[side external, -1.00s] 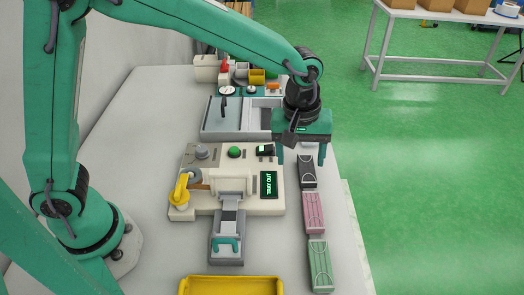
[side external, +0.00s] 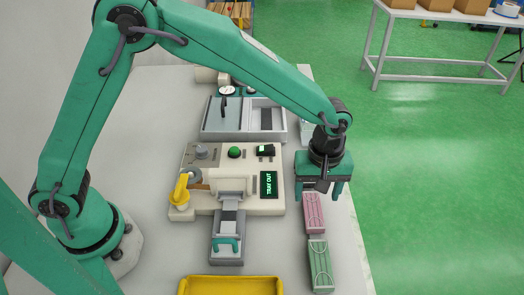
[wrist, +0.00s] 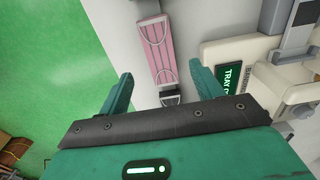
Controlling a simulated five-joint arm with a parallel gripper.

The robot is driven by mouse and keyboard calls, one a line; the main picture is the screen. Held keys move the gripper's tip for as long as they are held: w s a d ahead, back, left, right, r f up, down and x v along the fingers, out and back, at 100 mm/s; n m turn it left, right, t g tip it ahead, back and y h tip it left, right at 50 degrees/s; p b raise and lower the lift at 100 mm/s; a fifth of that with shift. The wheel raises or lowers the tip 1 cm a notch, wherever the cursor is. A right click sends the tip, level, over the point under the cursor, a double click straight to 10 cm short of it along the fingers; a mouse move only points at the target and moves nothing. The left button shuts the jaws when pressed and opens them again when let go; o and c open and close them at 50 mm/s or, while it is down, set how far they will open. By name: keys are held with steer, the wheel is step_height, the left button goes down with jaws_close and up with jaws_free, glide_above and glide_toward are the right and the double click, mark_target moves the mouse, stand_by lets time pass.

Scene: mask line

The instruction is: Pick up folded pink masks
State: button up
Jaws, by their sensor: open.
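The pink masks (side external: 314,213) lie as a folded stack on the table's right side, between the green stack and my gripper. They also show in the wrist view (wrist: 154,50), ahead of and between my fingers. My gripper (side external: 320,198) is open and empty, above the table just behind the pink stack. In the wrist view its two fingers (wrist: 158,82) are spread wide.
A green stack (side external: 320,265) lies in front of the pink one. The cream machine (side external: 235,205) with a "TRAY OUT" screen (side external: 268,185) stands to the left. A grey tray slide (side external: 227,248) juts from it. A yellow bin (side external: 231,286) sits at the front. The table's right edge is close.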

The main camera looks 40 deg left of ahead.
mark_target(313, 209)
steer(key=shift+s+f, duration=0.1)
steer(key=shift+f, duration=2.6)
steer(key=c, duration=1)
steer(key=shift+c, duration=0.2)
steer(key=shift+r, duration=0.2)
steer(key=shift+r, duration=0.5)
steer(key=r, duration=0.3)
steer(key=shift+s+d+r, duration=0.15)
steer(key=shift+s, duration=0.1)
steer(key=s+d+r, duration=0.4)
steer(key=s+r, duration=0.2)
steer(key=s, duration=0.4)
steer(key=shift+d+r, duration=0.2)
steer(key=shift+d, duration=0.2)
